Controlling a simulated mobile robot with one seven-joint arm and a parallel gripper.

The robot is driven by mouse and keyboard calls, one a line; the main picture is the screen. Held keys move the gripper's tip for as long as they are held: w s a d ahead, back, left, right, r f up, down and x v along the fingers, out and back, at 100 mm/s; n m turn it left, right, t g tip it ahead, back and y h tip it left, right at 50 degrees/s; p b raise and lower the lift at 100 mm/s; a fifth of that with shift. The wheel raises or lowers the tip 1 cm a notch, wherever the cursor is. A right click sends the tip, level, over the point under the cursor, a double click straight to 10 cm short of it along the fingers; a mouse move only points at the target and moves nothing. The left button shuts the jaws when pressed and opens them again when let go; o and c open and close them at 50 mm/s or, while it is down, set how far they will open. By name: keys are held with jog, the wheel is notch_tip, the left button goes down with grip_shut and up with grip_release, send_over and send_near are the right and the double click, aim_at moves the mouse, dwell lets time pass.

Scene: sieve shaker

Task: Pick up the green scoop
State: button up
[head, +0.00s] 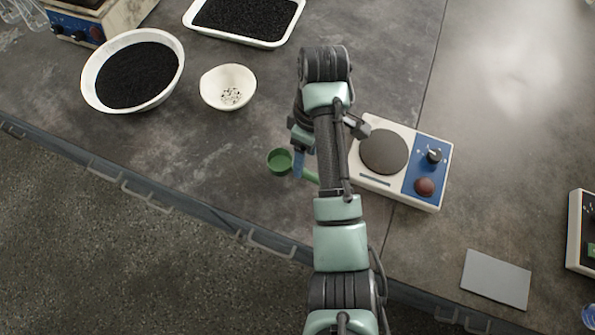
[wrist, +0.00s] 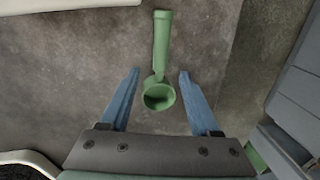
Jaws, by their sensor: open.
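The green scoop (head: 279,161) lies on the grey bench top, left of the hot-plate device. In the head view its round cup shows, and its handle runs right until my arm hides part of it. In the wrist view the whole scoop (wrist: 159,92) shows, with the cup toward me and the handle pointing up the picture. My gripper (wrist: 159,75) is open, with one blue finger on each side of the scoop and a gap on both sides. In the head view one blue finger of my gripper (head: 299,164) shows beside the cup; the other is hidden.
A white device with a dark round plate (head: 384,152) stands just right of my gripper. A small white bowl (head: 228,87), a large bowl of black grains (head: 133,71) and a white tray (head: 246,36) are up left. A grey flat pad (head: 496,279) lies lower right.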

jog(key=f, duration=0.5)
jog(key=shift+s+a, duration=0.25)
jog(key=shift+s, duration=0.1)
jog(key=shift+r, duration=0.1)
grip_shut()
